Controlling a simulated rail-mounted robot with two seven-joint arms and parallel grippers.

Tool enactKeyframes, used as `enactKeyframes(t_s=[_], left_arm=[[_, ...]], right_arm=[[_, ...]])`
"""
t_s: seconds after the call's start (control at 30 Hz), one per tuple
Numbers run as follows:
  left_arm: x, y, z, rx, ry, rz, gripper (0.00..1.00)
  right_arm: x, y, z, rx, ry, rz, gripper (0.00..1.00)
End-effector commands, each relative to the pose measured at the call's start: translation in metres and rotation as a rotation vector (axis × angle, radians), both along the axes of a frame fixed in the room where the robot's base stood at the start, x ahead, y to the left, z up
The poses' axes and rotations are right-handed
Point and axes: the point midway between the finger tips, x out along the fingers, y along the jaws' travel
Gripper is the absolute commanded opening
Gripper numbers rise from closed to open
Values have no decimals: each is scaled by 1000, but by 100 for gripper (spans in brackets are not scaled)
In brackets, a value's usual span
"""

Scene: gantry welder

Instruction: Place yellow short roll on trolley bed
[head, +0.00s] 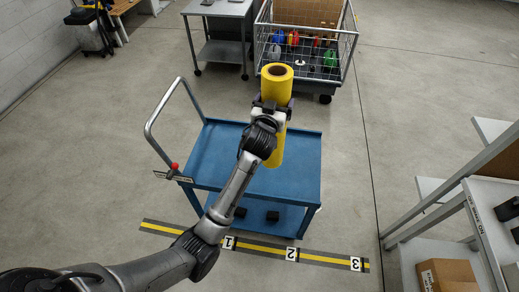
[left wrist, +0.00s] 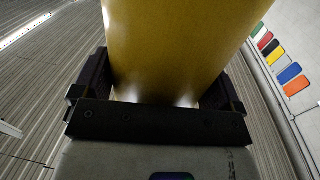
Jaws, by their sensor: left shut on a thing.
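The yellow short roll (head: 277,85) is upright in the head view, with a dark core opening at its top. My left gripper (head: 271,106) is shut around its middle. The roll also fills the middle of the left wrist view (left wrist: 180,50), between the two dark fingers (left wrist: 155,95). The blue trolley bed (head: 215,150) lies below and around the roll in the head view. The roll's lower end shows in front of the bed; I cannot tell whether it touches it. My arm covers part of the bed. My right gripper is not in view.
The trolley has a grey push handle (head: 150,124) at its left, with a red knob (head: 174,166). A wire cage bin (head: 335,75) and a grey table (head: 222,50) stand behind. Shelving (head: 435,215) is at the right. A numbered yellow floor strip (head: 265,246) lies in front.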

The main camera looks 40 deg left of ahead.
Motion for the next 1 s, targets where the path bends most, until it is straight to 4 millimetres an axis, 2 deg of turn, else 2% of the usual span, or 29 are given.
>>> enactKeyframes(t_s=[0.07, 0.6, 0.8, 1.0], left_arm=[[2, 7, 2, 5, -13, 4, 18], [-2, 89, -47, 8, -12, 7, 18], [-3, 109, -59, 7, -13, 5, 18], [-3, 117, -63, 7, -15, 4, 18]], right_arm=[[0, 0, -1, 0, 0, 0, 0], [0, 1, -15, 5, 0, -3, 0], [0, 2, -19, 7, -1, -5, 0], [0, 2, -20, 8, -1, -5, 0]])
